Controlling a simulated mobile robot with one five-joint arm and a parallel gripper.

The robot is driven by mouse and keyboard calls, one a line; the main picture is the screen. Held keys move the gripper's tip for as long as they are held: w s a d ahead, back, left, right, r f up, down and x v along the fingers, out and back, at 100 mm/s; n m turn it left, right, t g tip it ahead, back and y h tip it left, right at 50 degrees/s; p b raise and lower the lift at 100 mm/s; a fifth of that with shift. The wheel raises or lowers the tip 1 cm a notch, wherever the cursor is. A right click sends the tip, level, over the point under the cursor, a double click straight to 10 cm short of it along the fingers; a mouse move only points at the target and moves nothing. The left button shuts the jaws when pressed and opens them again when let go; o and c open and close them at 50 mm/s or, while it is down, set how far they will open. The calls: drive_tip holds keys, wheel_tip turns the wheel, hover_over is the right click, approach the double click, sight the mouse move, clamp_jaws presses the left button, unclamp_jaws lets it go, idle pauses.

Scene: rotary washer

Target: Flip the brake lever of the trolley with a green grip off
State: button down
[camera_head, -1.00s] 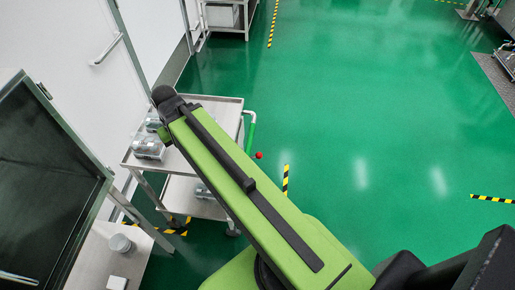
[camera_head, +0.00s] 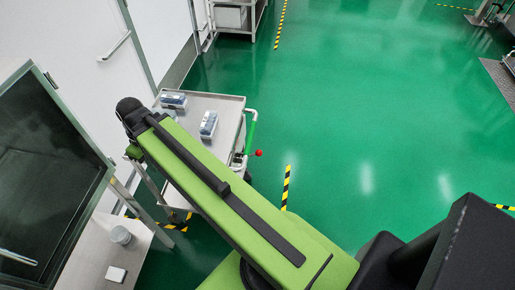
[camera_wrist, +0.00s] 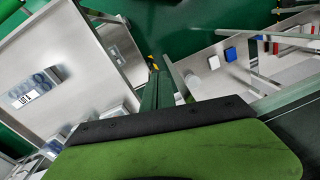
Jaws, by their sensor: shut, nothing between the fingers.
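The trolley (camera_head: 228,101) stands left of centre in the head view, beside the wall. Its green grip (camera_head: 250,136) is on its right end. A red knob (camera_head: 258,153) sticks out to the right just below the grip; it looks like the end of the brake lever, whose shaft is too small to read clearly. My raised arm crosses in front of the trolley and hides its lower part. The wrist view shows a metal trolley top (camera_wrist: 75,45) at left, with my own green and black part across the bottom.
Two small boxes (camera_head: 208,124) of bottles stand on the trolley top. A side table (camera_head: 87,262) with a grey cup (camera_head: 121,236) and a dark glass panel (camera_head: 45,165) stand at left. Green floor right of the trolley is open.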

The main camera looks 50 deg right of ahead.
drive_tip(key=d+f+n+t+y+b, duration=0.1)
drive_tip(key=d+f+b, duration=0.1)
drive_tip(key=d+b, duration=0.2)
drive_tip(key=d+f+n+t+y+b, duration=0.1)
drive_tip(key=d+f+n+y+b, duration=0.1)
drive_tip(key=d, duration=0.9)
drive_tip(key=d+f+n+t+y+b, duration=0.1)
drive_tip(key=d+f+b, duration=0.3)
drive_tip(key=d, duration=0.4)
drive_tip(key=shift+s+f+n+y+b, duration=0.15)
drive_tip(key=shift+s+n+y+b, duration=0.15)
drive_tip(key=shift+n+y+b, duration=0.5)
drive_tip(key=s+d+f+m+t+h+b, duration=0.1)
drive_tip(key=s+d+f+m+b, duration=0.1)
drive_tip(key=s+d, duration=0.5)
drive_tip(key=s+d+f+m+t+b, duration=0.2)
drive_tip(key=s+d+b, duration=0.3)
drive_tip(key=d, duration=1.1)
drive_tip(key=s+f, duration=0.1)
drive_tip(key=s, duration=0.2)
drive_tip(key=shift+f+m+t+h, duration=0.3)
drive_tip(key=shift+f+m+h, duration=0.05)
drive_tip(key=shift+m+h, duration=0.05)
drive_tip(key=shift+s+a+f+b, duration=0.1)
drive_tip(key=shift+b, duration=0.2)
